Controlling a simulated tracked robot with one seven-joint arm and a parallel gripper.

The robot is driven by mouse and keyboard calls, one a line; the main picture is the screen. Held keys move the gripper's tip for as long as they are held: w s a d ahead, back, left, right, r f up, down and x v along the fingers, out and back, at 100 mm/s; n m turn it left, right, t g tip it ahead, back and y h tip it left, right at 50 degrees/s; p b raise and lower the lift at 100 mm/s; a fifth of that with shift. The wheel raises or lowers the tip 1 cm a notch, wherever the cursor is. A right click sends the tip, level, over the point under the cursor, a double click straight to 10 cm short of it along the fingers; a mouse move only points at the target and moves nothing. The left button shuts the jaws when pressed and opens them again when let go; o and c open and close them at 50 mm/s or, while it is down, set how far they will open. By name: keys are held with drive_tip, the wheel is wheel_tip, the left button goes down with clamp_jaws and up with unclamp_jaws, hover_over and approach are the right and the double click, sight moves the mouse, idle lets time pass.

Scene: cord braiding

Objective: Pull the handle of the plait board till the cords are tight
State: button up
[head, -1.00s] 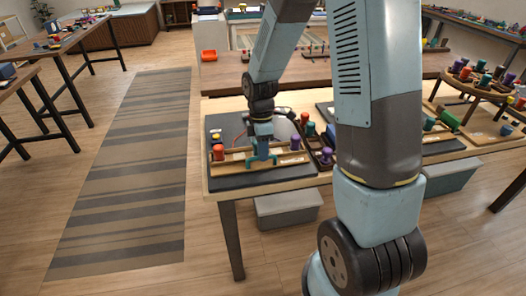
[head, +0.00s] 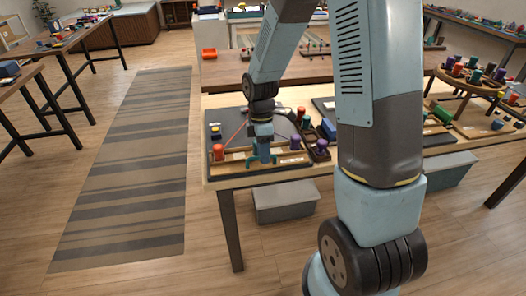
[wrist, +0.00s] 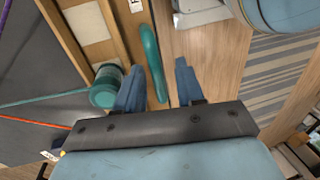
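The dark plait board (head: 225,178) lies on the wooden table, with a pale wooden strip along its near edge. My gripper (head: 263,160) is low over that edge. In the wrist view the teal curved handle (wrist: 151,55) lies between the two fingers of my gripper (wrist: 158,80), with a visible gap at the right finger. The fingers are apart; I see no grip on the handle. A teal spool (wrist: 106,86) stands beside the left finger. A teal cord (wrist: 45,97) and a red cord (wrist: 35,122) run straight across the board. The arm hides part of the board.
A red peg (head: 218,152) stands at the board's left, and a dark tray (head: 318,150) with coloured pegs sits at its right. A grey bin (head: 285,203) is under the table. The striped rug (head: 125,180) at left is clear.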

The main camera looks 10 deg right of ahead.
wheel_tip(320, 180, up, 13)
drive_tip(key=w, duration=0.2)
drive_tip(key=shift+w+r, duration=0.2)
drive_tip(key=shift+w, duration=0.2)
idle(0.4)
drive_tip(key=s+d+r+m+t, duration=0.4)
drive_tip(key=s+r+m, duration=0.3)
drive_tip(key=s, duration=0.3)
drive_tip(key=s+d+r+m+t, duration=0.3)
drive_tip(key=s+d+r+m, duration=0.1)
drive_tip(key=s+r+m, duration=0.4)
drive_tip(key=shift+s+r+m+t, duration=0.15)
drive_tip(key=shift+s+m+t, duration=0.25)
drive_tip(key=shift+s+m, duration=0.9)
